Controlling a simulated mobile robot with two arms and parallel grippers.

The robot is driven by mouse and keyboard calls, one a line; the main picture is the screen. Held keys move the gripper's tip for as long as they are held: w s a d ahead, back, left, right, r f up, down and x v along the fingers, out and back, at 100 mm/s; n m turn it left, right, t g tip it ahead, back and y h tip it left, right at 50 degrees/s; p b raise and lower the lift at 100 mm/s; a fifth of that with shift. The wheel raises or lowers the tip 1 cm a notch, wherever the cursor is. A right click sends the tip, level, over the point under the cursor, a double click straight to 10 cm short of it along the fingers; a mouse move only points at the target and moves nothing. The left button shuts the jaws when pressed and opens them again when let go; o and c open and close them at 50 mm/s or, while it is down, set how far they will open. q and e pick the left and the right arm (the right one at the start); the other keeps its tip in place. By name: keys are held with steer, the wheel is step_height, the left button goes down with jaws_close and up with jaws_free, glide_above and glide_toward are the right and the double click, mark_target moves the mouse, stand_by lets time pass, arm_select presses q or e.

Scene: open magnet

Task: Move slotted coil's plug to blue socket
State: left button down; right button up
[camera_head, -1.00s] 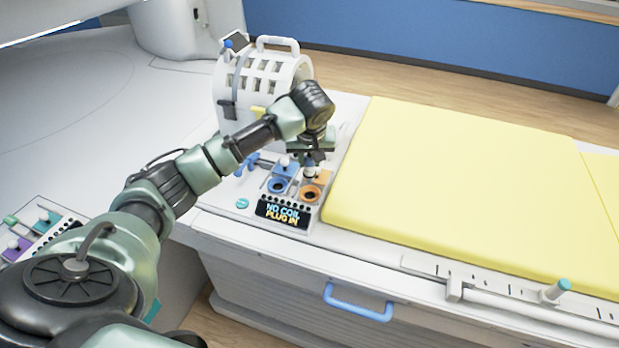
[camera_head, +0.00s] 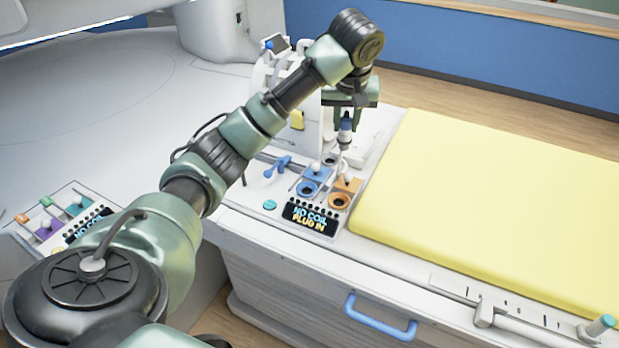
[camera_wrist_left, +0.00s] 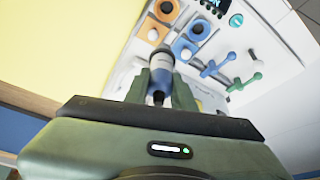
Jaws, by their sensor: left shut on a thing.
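My left gripper (camera_head: 349,112) is shut on the plug (camera_head: 346,130), which has a dark blue and white body. The plug is upright, above the back of the socket panel and apart from both sockets. It also shows between my fingers in the left wrist view (camera_wrist_left: 160,62). The blue socket (camera_head: 308,188) looks empty, front left of the plug; it also shows in the wrist view (camera_wrist_left: 197,28). The orange socket (camera_head: 340,201) to its right looks empty too. The white slotted coil (camera_head: 268,75) stands behind, largely hidden by my arm. My right gripper is out of view.
A display (camera_head: 310,219) in front of the sockets reads "NO COIL PLUG IN". White-knobbed levers stand behind the sockets, and a blue handle (camera_head: 278,166) lies left. The yellow mattress (camera_head: 490,200) is on the right. Another panel (camera_head: 48,229) is at lower left.

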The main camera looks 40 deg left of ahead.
mark_target(345, 141)
arm_select(q)
steer(key=shift+f+b, duration=0.3)
steer(key=shift+f, duration=1.05)
steer(key=shift+f+b, duration=0.3)
steer(key=shift+f, duration=1.7)
steer(key=shift+a, duration=0.1)
steer(key=s+a+p, duration=0.2)
steer(key=a+p, duration=0.1)
steer(key=a, duration=0.6)
steer(key=shift+s+a, duration=0.15)
steer(key=shift+a, duration=0.1)
